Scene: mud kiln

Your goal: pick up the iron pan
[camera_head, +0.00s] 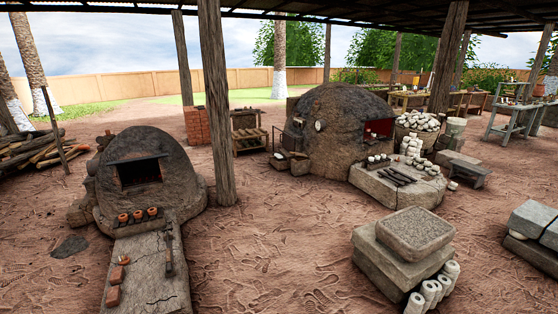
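I cannot make out an iron pan for certain in the head view. A dark flat patch (69,246) lies on the ground left of the small mud kiln (180,183); I cannot tell what it is. A long dark tool (168,256) lies on the stone slab (140,270) in front of that kiln. Several small orange pots (138,215) stand in a row at the kiln's mouth. Neither of my grippers is in view.
A wooden post (216,100) stands right of the small kiln. A larger mud kiln (335,130) stands beyond, with a stone ledge (400,195) in front. Stacked stone blocks (400,263) and white cylinders (431,291) are at front right. Open bare ground (270,250) lies between.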

